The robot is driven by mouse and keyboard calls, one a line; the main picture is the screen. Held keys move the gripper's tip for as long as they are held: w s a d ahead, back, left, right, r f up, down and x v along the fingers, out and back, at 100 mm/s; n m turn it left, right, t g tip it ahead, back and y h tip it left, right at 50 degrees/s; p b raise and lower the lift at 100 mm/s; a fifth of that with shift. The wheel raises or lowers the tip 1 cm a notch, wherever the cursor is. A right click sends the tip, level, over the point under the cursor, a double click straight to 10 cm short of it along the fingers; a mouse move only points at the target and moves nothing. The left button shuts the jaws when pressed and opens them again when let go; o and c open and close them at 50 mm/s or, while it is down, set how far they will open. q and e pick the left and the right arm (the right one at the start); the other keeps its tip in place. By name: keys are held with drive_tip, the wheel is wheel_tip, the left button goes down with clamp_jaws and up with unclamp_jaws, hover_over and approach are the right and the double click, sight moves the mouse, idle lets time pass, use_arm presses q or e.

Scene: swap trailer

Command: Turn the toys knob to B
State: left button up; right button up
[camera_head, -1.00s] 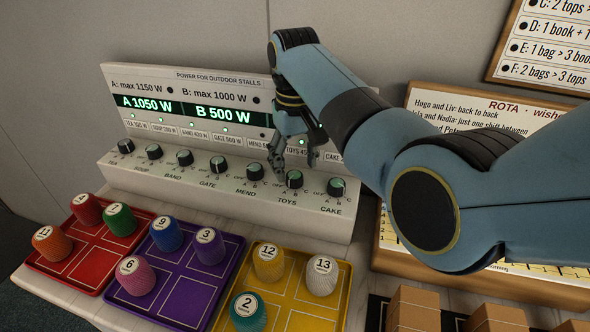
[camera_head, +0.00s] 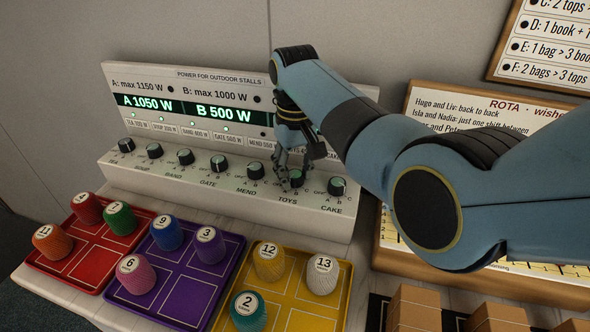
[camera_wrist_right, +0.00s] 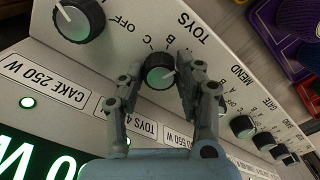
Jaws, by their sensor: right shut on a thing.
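The toys knob (camera_head: 297,178) is a dark round knob with a green-lit face on the sloped panel, above the TOYS label. My right gripper (camera_head: 291,180) is down at it, partly covering it. In the right wrist view, the two fingers of the gripper (camera_wrist_right: 158,82) are shut on the sides of the toys knob (camera_wrist_right: 158,65). The white pointer on its face slants toward the right finger. The letters B and C show beside the knob; the finger hides part of the scale, so I cannot tell the exact setting. My left gripper is not in view.
The cake knob (camera_head: 337,186) and mend knob (camera_head: 255,171) stand close on either side. The display (camera_head: 190,108) reads A 1050 W and B 500 W. Red (camera_head: 48,262), purple (camera_head: 172,312) and yellow (camera_head: 338,308) trays with numbered pieces lie in front.

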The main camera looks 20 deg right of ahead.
sight(294, 174)
drive_tip(key=shift+r+n+p, duration=0.2)
drive_tip(key=shift+n+p, duration=1.25)
drive_tip(key=shift+n, duration=0.05)
drive_tip(key=shift+n+p, duration=0.7)
drive_tip(key=shift+n, duration=0.4)
drive_tip(key=shift+f+n+p, duration=0.1)
drive_tip(key=shift+n+p, duration=0.45)
drive_tip(key=shift+n, duration=0.65)
drive_tip(key=o, duration=1.1)
drive_tip(key=shift+f, duration=0.1)
drive_tip(key=shift+o, duration=0.2)
wheel_tip(294, 174, up, 12)
